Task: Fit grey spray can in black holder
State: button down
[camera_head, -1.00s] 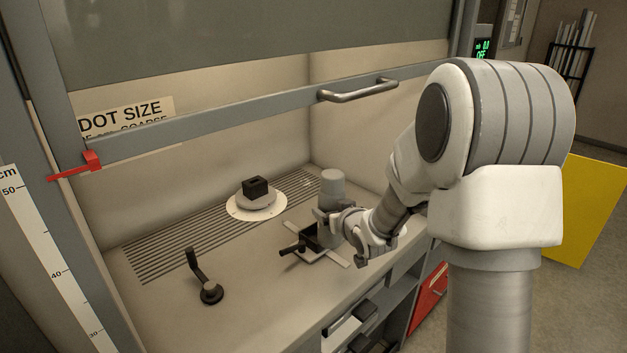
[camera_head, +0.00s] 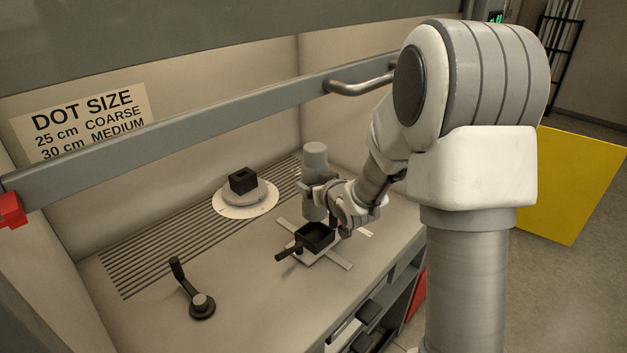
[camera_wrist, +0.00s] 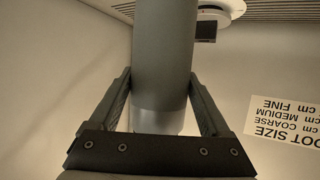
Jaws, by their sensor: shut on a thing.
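The grey spray can (camera_head: 315,160) is upright in my gripper (camera_head: 322,190), which is shut around its body. In the wrist view the can (camera_wrist: 163,60) fills the space between the two fingers (camera_wrist: 160,105). The black holder (camera_head: 316,236) is an open square box with a handle pointing left, standing on a pale cross-shaped base. The can appears behind and above the holder in the head view, apart from it. Whether the can's lower end touches the worktop is hard to tell.
A black block with a square opening (camera_head: 243,181) sits on a round turntable (camera_head: 262,197) at the back. A slotted grille (camera_head: 150,262) crosses the worktop. The raised sash bar (camera_head: 230,107) with a handle spans above.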

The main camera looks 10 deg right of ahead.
jog(key=shift+f+b, duration=1.45)
jog(key=shift+f, duration=1.05)
jog(key=shift+c, duration=2.2)
grip_release()
jog(key=c, duration=0.8)
jog(key=shift+r, duration=0.1)
